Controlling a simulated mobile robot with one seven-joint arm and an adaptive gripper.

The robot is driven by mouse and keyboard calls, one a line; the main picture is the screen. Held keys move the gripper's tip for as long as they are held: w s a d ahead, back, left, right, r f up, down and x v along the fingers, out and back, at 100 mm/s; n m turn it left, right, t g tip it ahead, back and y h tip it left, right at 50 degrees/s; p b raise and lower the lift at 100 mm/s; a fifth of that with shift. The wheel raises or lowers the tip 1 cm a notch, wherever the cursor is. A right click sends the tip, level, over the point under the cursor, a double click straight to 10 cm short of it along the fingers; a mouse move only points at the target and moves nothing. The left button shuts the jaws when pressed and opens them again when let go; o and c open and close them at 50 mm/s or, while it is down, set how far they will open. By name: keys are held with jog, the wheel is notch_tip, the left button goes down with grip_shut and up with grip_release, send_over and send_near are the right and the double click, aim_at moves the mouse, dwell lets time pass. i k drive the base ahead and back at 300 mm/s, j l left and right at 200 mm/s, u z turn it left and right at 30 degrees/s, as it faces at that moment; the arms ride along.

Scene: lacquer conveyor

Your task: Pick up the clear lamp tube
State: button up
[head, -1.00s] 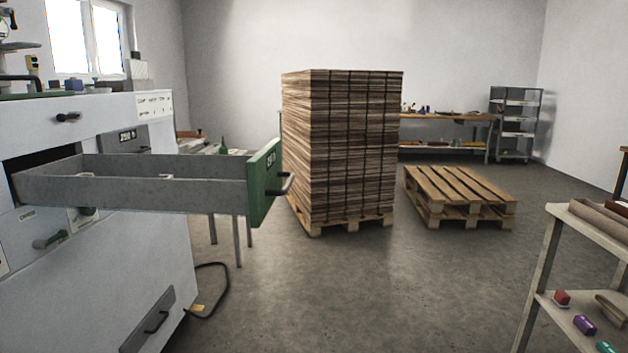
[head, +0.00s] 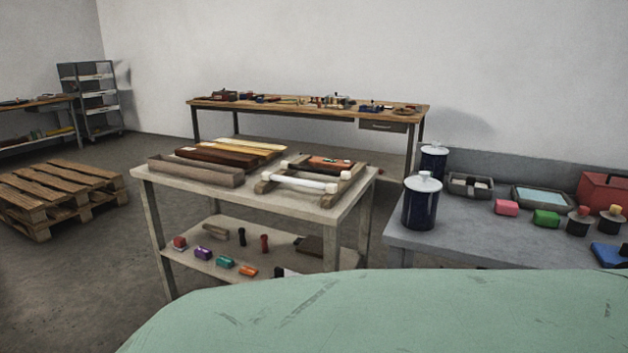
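A pale, whitish tube with white end caps (head: 300,182) lies in the head view, near the middle. It is the only thing here that looks like the lamp tube; I cannot tell how clear its glass is. It lies across a wooden rack (head: 343,187) on the top of a small two-level bench (head: 225,194). A brown-orange piece lies on the rack behind it. My gripper is not in view.
Small coloured blocks lie on the lower shelf (head: 215,247). A grey table (head: 455,236) with dark lidded canisters (head: 422,203) stands close at right. A pallet (head: 45,200) and open floor are left.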

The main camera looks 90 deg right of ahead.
aim_at(330, 188)
jog(key=z, duration=2.45)
jog(key=i+j, duration=0.4)
jog(key=j, duration=0.25)
jog(key=i+j, duration=0.15)
jog(key=j, duration=0.15)
jog(key=j+z, duration=0.1)
jog(key=z, duration=0.3)
jog(key=i+j+z, duration=0.1)
jog(key=z, duration=0.3)
jog(key=j+z, duration=0.2)
jog(key=z, duration=0.7)
